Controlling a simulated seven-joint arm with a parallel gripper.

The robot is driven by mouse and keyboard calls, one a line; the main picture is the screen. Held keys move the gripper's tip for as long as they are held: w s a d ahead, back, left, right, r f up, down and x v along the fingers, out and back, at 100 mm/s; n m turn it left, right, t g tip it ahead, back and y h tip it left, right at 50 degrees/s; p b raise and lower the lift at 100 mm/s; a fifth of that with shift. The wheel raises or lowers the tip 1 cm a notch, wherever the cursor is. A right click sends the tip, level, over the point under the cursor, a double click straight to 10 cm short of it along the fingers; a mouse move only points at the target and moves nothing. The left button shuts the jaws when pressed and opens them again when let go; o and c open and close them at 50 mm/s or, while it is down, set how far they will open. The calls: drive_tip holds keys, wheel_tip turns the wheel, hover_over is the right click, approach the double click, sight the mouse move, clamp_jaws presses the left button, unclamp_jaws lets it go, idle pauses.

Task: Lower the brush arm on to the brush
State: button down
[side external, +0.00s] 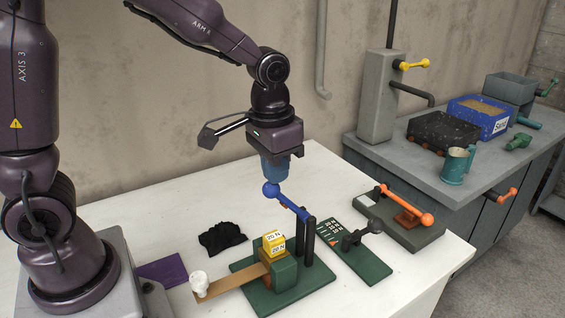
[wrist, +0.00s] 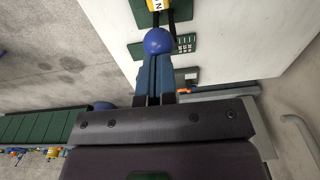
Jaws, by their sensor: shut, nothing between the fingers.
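A blue arm (side external: 293,206) with a round ball end (side external: 271,189) slopes up to the left from dark posts on a green base (side external: 318,277); I take it for the brush arm. A yellow block marked 20 N (side external: 274,243) sits below it on a green block, beside a tan strip (side external: 231,282) with a white knob. Which part is the brush I cannot tell. My gripper (side external: 274,178) is shut and empty, pointing down just above the ball. In the wrist view the blue ball (wrist: 158,41) shows at the fingertips; whether they touch is unclear.
A green plate with a small dark lever (side external: 361,239) and a grey base with an orange lever (side external: 405,203) stand to the right. A black cloth (side external: 222,237) and purple sheet (side external: 163,271) lie left. The white table's (side external: 420,275) front right is clear.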

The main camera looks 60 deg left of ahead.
drive_tip(key=shift+s+f, duration=0.35)
drive_tip(key=shift+s, duration=0.35)
drive_tip(key=s+f, duration=0.6)
drive_tip(key=f, duration=0.3)
drive_tip(key=shift+s+f, duration=0.2)
drive_tip(key=shift+s, duration=0.15)
drive_tip(key=s+a+r+t, duration=0.1)
drive_tip(key=s+r+t, duration=0.1)
drive_tip(key=r, duration=0.8)
drive_tip(key=s+a+r+t, duration=0.1)
drive_tip(key=s+r, duration=0.3)
drive_tip(key=r, duration=0.6)
drive_tip(key=shift+t, duration=0.9)
